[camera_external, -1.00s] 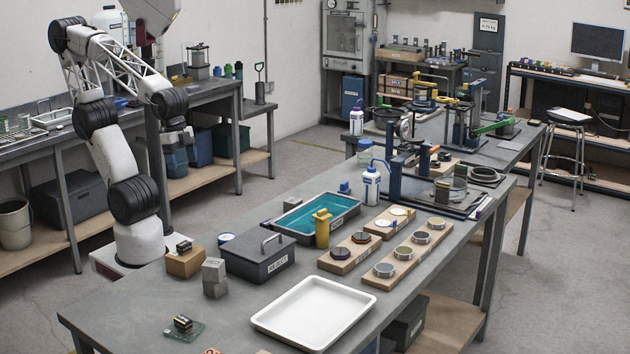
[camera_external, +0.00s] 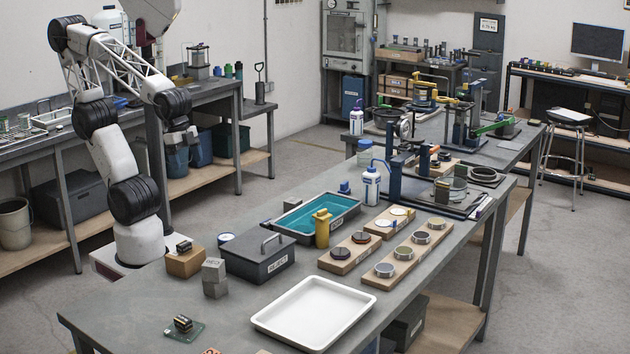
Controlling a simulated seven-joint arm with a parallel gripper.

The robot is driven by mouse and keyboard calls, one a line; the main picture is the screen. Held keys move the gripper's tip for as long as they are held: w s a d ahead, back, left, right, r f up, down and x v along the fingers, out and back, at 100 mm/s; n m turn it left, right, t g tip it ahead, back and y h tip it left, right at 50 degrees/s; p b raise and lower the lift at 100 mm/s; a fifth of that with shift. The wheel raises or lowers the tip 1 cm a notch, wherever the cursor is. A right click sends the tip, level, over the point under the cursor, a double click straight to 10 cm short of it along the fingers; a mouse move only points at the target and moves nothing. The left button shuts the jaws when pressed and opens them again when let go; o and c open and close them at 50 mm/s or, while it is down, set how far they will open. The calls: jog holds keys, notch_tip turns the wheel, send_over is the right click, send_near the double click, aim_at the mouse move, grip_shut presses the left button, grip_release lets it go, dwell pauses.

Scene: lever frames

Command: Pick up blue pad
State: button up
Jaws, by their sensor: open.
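No pad is plainly blue at this size. A white disc with a blue rim (camera_external: 226,239) lies on the bench behind the dark lidded box. A small blue object (camera_external: 345,187) stands behind the teal-lined tray (camera_external: 271,232). Round pieces sit on wooden boards, among them a ringed grey one (camera_external: 384,270) at the front; I cannot tell whether any is a blue pad. My gripper (camera_external: 181,145) hangs high at the left, away from all of these. It is open and looks empty; its fingers are small and hard to make out.
A white tray (camera_external: 264,320) lies at the bench's front. The dark lidded box (camera_external: 252,262), a yellow object (camera_external: 321,229), grey blocks (camera_external: 214,277) and a wooden block (camera_external: 184,262) stand around it. A white bottle (camera_external: 371,187) and lever frames stand farther back.

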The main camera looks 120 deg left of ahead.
jog(key=w+a+f+m+t+y, duration=0.1)
jog(key=w+a+m+t+y, duration=0.1)
jog(key=w+a+m, duration=0.7)
jog(key=w+a+f+m+t+y, duration=0.2)
jog(key=w+a+m, duration=0.1)
jog(key=w+a, duration=1.15)
jog(key=m+t+h, duration=0.2)
jog(key=m+t, duration=0.4)
jog(key=m, duration=1.3)
send_over(344, 189)
jog(key=s+d, duration=0.2)
notch_tip(344, 189, down, 15)
jog(key=s+a+f+m, duration=0.2)
jog(key=s, duration=0.1)
jog(key=s+a+f+m, duration=0.1)
jog(key=s+f, duration=0.1)
jog(key=shift+s+a+h, duration=0.25)
jog(key=shift+a+h, duration=0.1)
jog(key=shift+h, duration=0.05)
jog(key=shift+w, duration=0.15)
jog(key=shift+x, duration=1.2)
